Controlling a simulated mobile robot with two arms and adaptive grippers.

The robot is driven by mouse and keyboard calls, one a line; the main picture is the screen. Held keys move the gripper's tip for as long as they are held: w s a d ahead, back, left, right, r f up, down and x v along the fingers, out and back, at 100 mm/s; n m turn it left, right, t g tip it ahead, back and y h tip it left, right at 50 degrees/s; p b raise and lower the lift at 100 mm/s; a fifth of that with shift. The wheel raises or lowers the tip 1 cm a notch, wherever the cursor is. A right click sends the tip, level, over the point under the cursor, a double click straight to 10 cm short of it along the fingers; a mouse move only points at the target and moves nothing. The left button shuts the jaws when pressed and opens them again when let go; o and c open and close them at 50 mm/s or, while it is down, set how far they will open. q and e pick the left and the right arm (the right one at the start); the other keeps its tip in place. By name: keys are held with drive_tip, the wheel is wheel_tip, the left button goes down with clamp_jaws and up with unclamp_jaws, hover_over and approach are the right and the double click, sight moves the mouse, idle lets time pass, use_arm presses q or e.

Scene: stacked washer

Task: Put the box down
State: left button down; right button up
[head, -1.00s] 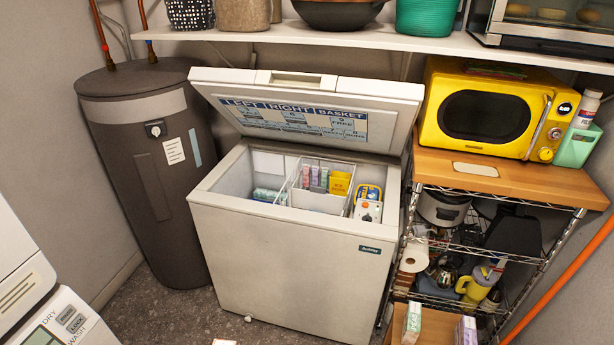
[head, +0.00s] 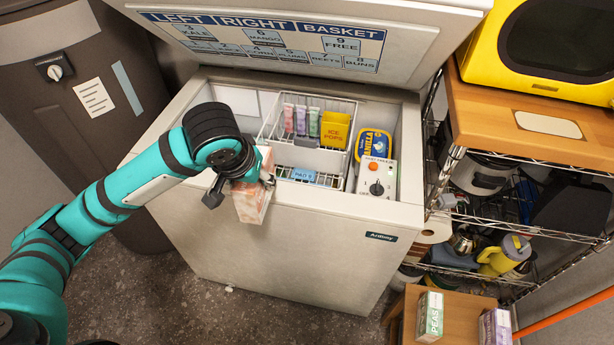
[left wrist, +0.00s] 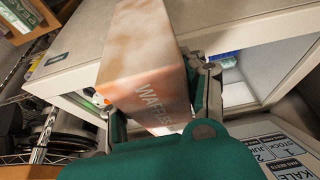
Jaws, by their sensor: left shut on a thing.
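The box, a pale orange carton (head: 254,196) lettered "WAFFLES" in the left wrist view (left wrist: 145,65), is held by my left gripper (head: 255,180). The gripper's fingers (left wrist: 160,110) are shut on both sides of it. In the head view the box hangs tilted in front of the open chest freezer (head: 290,250), near its front rim. The gripper and forearm cover part of the freezer's left compartment. My right gripper is not in view.
The freezer lid (head: 290,40) is raised, with a chart of labelled sections. Inside are a wire basket (head: 308,160) with ice pops (head: 335,128) and a vanilla tub (head: 374,146). A wooden stool (head: 460,318) at right holds a peas box (head: 430,315) and a purple box (head: 495,328).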

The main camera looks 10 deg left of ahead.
sight(261, 147)
use_arm(q)
drive_tip(key=w, duration=0.2)
drive_tip(key=w+r, duration=0.1)
drive_tip(key=w, duration=0.1)
drive_tip(key=w+r, duration=0.1)
drive_tip(key=w, duration=0.2)
drive_tip(key=shift+w+a+b, duration=0.1)
drive_tip(key=shift+a+b, duration=0.2)
drive_tip(key=shift+b, duration=0.1)
drive_tip(key=w+a, duration=0.2)
drive_tip(key=w, duration=1)
wheel_tip(261, 147, down, 18)
drive_tip(key=shift+d+f, duration=0.15)
drive_tip(key=shift+d, duration=0.05)
drive_tip(key=shift+f, duration=0.6)
drive_tip(key=c, duration=0.7)
unclamp_jaws()
drive_tip(key=shift+s, duration=0.1)
